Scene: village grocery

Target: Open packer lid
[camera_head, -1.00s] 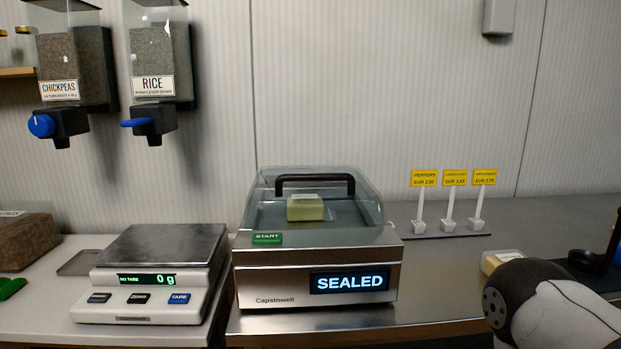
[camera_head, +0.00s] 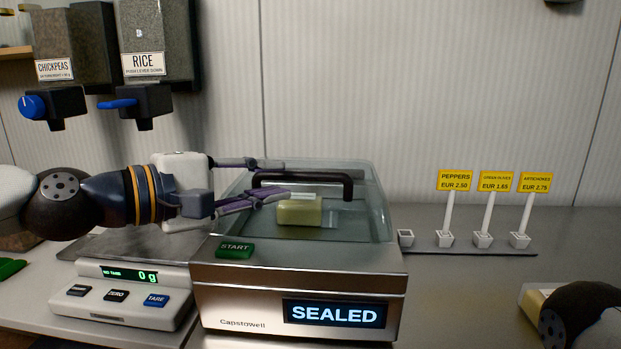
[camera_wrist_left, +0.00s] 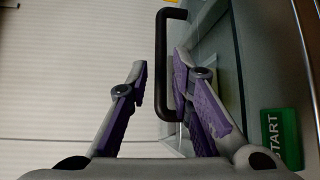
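The packer (camera_head: 300,283) is a steel machine with a clear lid (camera_head: 366,216), which is down. Its display (camera_head: 335,313) reads SEALED. A dark bar handle (camera_head: 330,178) runs across the lid, and a pale yellow block (camera_head: 300,211) shows through it. My left gripper (camera_head: 284,178) reaches in from the left at the handle's left part, its purple fingers apart. In the left wrist view the handle (camera_wrist_left: 162,45) shows between the open fingers (camera_wrist_left: 160,75), close to the right one; I cannot tell if they touch. My right gripper is not in view.
A scale (camera_head: 135,292) reading 0 g stands left of the packer under my left arm. Chickpeas (camera_head: 56,103) and rice (camera_head: 144,103) dispensers hang above. Price signs (camera_head: 487,238) stand on the right. Part of my right arm shows at lower right; counter between is clear.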

